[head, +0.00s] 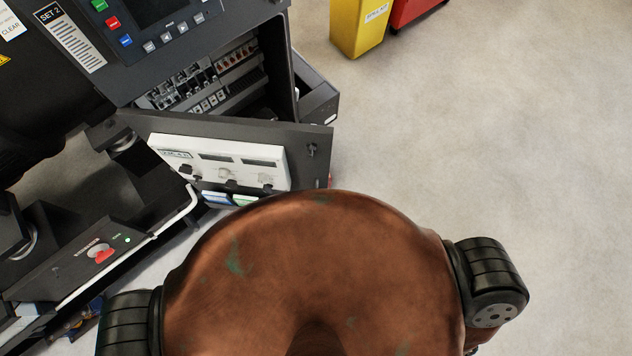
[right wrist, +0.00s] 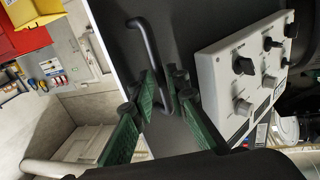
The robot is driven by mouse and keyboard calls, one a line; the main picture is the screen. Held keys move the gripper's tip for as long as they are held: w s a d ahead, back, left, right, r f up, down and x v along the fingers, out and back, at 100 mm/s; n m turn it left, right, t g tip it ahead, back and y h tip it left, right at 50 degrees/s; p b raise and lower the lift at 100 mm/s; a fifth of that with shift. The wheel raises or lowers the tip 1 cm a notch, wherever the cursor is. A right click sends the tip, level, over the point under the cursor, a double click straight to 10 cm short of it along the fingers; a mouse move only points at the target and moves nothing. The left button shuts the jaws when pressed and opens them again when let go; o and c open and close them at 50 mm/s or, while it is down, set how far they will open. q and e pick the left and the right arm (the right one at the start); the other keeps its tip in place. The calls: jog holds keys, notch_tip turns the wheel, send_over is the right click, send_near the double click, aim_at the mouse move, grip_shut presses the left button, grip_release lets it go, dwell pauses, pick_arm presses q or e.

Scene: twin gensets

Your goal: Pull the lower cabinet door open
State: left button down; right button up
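The lower cabinet door (head: 225,128) of the SET 2 cabinet stands part open in the head view. Its top edge points out from the cabinet, and breaker rows show through the gap behind it. Its face carries a white control box (head: 270,155) with several knobs, which also shows in the right wrist view (right wrist: 240,75). A black bar handle (right wrist: 145,40) is on the door face near its free edge. My right gripper (right wrist: 162,72) has its green-padded fingertips closed in on both sides of the handle's lower part. Exact contact is hard to see. My left gripper is out of view.
A yellow bin (head: 358,25) and a red bin (head: 412,10) stand on the floor at the top. A dark base unit with a red switch (head: 103,254) lies left of the door. The floor (head: 480,130) to the right is clear.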

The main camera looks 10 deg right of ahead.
jog(key=v, duration=1)
jog(key=shift+s, duration=0.15)
jog(key=shift+d, duration=0.15)
jog(key=shift+c, duration=0.2)
